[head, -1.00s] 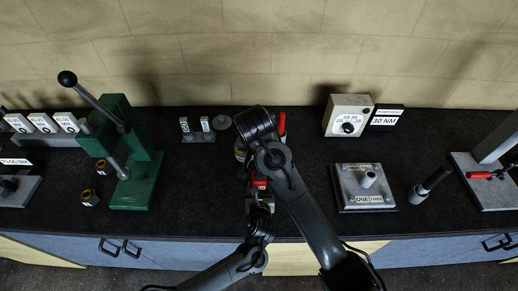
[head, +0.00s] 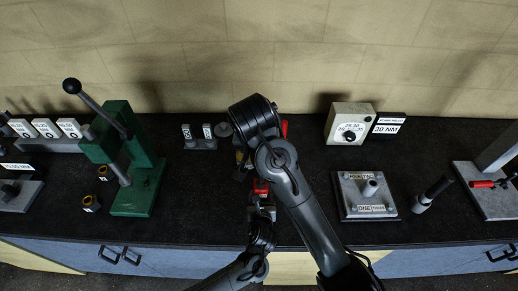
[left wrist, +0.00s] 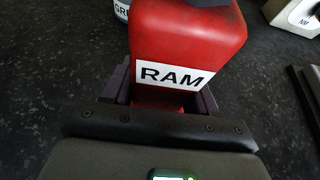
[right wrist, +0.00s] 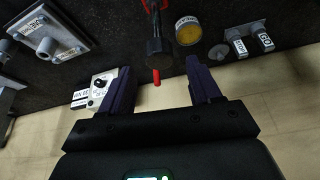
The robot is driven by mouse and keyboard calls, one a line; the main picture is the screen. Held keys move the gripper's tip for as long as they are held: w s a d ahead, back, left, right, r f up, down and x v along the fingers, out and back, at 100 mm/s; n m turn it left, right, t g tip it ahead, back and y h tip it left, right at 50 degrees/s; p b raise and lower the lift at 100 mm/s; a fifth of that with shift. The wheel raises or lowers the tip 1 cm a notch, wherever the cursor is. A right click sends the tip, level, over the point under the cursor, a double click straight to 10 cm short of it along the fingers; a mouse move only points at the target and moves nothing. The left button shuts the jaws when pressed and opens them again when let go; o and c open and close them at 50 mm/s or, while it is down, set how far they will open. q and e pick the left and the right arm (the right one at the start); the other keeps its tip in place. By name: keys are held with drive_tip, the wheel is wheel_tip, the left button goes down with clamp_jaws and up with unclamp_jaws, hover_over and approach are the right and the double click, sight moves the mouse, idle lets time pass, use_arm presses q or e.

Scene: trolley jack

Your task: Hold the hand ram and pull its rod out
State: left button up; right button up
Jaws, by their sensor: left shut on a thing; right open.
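The hand ram is a red block labelled RAM (left wrist: 185,45). It also shows as a small red patch in the head view (head: 262,187), partly covered by my arms. My left gripper (left wrist: 165,98) is shut on its narrower lower part. In the right wrist view, a black cylinder (right wrist: 159,48) with a red tip (right wrist: 156,77) stands out from a red part; I cannot tell how much of it is the rod. My right gripper (right wrist: 160,88) is open, its fingers on either side of the red tip, and looks clear of it. In the head view my right fingers are hidden behind the wrist.
A green press (head: 135,170) stands on the left. A dial box (head: 349,124) and a grey plate with a peg (head: 366,196) are on the right. The bench front right of centre is fairly clear.

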use_arm(q)
drive_tip(key=shift+d, duration=0.1)
drive_tip(key=o, duration=1.5)
drive_tip(key=shift+o, duration=0.5)
drive_tip(key=shift+s, duration=0.15)
